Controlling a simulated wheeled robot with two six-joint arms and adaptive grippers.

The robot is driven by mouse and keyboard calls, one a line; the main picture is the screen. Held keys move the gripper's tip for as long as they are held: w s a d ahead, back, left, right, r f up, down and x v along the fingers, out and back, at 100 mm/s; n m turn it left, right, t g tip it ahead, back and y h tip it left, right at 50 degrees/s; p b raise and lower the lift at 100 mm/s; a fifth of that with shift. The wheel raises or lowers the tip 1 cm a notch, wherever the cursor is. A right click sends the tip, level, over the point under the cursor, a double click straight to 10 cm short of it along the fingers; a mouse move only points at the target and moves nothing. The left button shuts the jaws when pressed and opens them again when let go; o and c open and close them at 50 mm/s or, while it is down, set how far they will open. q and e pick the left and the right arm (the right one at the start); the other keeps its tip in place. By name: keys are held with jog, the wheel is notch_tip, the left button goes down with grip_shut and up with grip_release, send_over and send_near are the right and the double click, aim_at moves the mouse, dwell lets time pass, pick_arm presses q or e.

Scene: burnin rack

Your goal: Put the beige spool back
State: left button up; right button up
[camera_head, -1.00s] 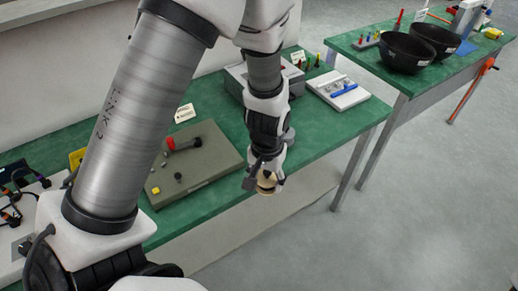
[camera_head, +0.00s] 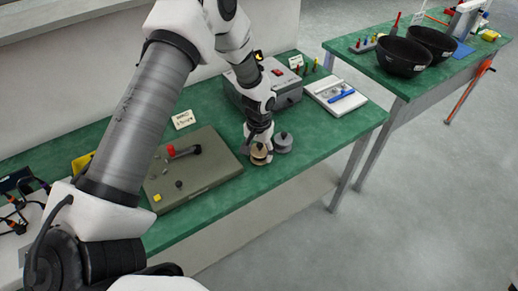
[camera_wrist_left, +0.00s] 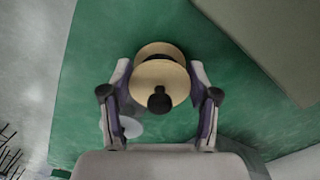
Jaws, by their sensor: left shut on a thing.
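The beige spool (camera_head: 259,154) is a short, round reel with a dark knob on top, over the green table beside the olive board. My left gripper (camera_head: 259,147) is shut on it from above. In the left wrist view the beige spool (camera_wrist_left: 155,70) sits between the two fingers of my left gripper (camera_wrist_left: 160,80), with green table under it. I cannot tell whether it touches the table. A grey spool (camera_head: 283,144) stands on the table just right of it and shows partly behind the left finger in the wrist view (camera_wrist_left: 131,127). My right gripper is out of view.
The olive board (camera_head: 205,180) with small parts lies left of the spool. A grey box (camera_head: 284,92) with a red switch and a white tray (camera_head: 335,99) stand behind. The table's front edge is close. A second table (camera_head: 370,65) holds black bowls (camera_head: 402,56).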

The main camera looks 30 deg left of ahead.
aim_at(259, 147)
pick_arm(q)
jog(key=shift+f, duration=0.1)
jog(key=o, duration=1.3)
jog(key=shift+c, duration=0.2)
notch_tip(259, 147, up, 12)
jog(key=shift+d+r+b, duration=0.1)
jog(key=shift+r+b, duration=0.1)
jog(key=shift+b, duration=0.7)
